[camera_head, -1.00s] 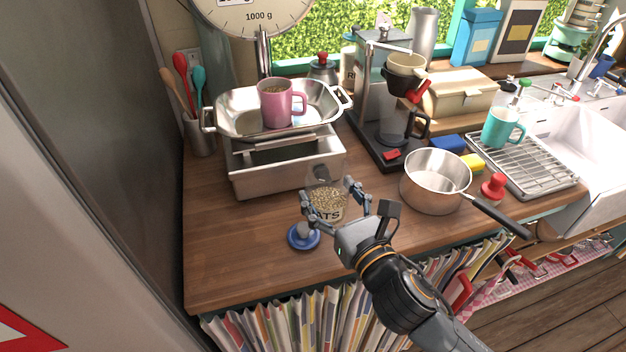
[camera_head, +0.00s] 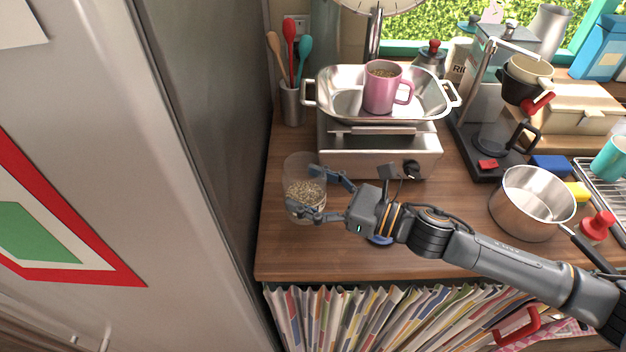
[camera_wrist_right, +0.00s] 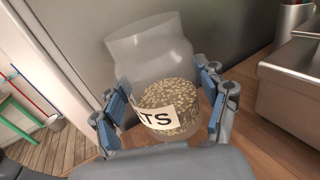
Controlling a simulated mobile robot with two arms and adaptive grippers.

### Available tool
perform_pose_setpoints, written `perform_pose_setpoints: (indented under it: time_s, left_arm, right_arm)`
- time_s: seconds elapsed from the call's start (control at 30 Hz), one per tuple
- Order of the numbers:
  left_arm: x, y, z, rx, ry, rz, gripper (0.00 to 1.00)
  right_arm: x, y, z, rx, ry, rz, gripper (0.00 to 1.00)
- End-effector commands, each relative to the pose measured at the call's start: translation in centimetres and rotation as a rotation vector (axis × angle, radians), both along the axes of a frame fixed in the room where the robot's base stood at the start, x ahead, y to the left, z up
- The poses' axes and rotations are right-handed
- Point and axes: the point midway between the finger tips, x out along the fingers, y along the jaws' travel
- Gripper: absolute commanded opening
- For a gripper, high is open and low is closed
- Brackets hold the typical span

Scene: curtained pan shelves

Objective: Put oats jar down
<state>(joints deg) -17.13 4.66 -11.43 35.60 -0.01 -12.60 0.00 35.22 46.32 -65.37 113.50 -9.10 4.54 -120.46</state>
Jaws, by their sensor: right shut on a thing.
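The oats jar (camera_head: 304,186) is clear, with oats in its lower part and no lid on its top. It is at the left end of the wooden counter, close to the fridge side. My right gripper (camera_head: 316,192) is shut on the jar from the right. In the right wrist view the jar (camera_wrist_right: 166,102) stands between the two blue finger pads of the gripper (camera_wrist_right: 162,108), and its label shows "TS". I cannot tell whether its base touches the counter. My left gripper is not in view.
A blue lid (camera_head: 381,240) lies on the counter, partly under my right arm. The scale (camera_head: 378,154) with a metal pan and pink mug (camera_head: 383,88) stands behind. A utensil cup (camera_head: 291,104) is at the back left. A saucepan (camera_head: 531,205) is right. The fridge (camera_head: 205,130) bounds the left.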

Motion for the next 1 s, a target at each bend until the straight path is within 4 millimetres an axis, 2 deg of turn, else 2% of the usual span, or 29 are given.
perform_pose_setpoints:
  time_s: [0.2, 0.67, 1.0]
  left_arm:
    - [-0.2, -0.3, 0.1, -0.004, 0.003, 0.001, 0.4]
    - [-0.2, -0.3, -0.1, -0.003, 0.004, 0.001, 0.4]
    - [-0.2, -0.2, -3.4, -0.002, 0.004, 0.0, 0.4]
  right_arm:
    - [0.4, -0.8, 0.0, 0.002, -0.004, 0.057, 0.21]
    - [0.3, -1.0, -0.1, 0.001, -0.003, 0.059, 0.21]
    - [0.3, -0.9, -3.8, 0.0, -0.002, 0.059, 0.21]
